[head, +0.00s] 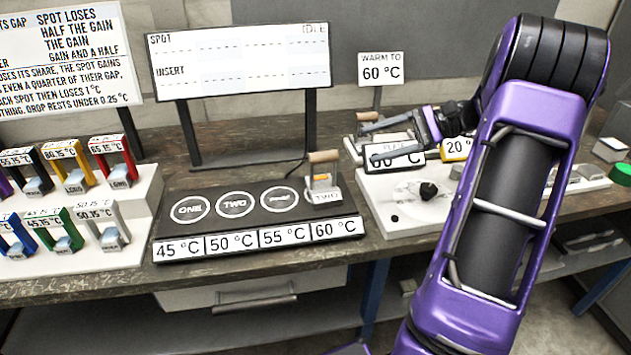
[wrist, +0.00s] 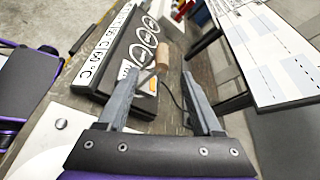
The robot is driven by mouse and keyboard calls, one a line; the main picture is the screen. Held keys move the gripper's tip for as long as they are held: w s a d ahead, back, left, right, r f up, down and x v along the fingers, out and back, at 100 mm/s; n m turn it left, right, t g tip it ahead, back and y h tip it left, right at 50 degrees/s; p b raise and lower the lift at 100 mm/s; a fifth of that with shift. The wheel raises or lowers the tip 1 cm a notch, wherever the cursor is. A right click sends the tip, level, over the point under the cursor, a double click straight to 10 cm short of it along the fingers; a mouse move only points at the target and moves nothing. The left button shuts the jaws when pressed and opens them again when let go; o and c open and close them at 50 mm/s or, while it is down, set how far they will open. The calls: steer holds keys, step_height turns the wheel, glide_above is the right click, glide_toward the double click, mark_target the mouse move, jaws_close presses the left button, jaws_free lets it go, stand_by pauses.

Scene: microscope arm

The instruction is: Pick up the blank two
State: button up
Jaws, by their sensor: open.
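The blank two (head: 323,182) stands upright on the fourth spot of the black strip, above the 60 °C label. It has a wooden handle on top and a white tag reading TWO. In the wrist view its handle (wrist: 162,53) shows ahead, between the lines of my two fingers, with an orange and white part below. My gripper (head: 356,138) is open and empty, to the right of the blank in the head view and apart from it. The two grey fingers (wrist: 160,74) show in the wrist view. Part of the blank's lower body is hidden by the left finger there.
The black strip (head: 261,224) has round spots marked ONE and TWO. A display board (head: 240,62) stands behind it. A white plate unit (head: 388,215) with a knob lies right, partly behind my arm. Coloured temperature blocks (head: 110,238) stand on a white stepped rack at left.

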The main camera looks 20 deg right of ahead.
mark_target(330, 156)
steer(key=x, duration=1)
steer(key=shift+d+b, duration=0.1)
steer(key=shift+b, duration=0.25)
steer(key=shift+w+x, duration=0.1)
steer(key=shift+x, duration=1.35)
steer(key=shift+w+x, duration=0.15)
steer(key=shift+x, duration=1.3)
steer(key=shift+d+f, duration=0.1)
steer(key=shift+d, duration=0.05)
jaws_close()
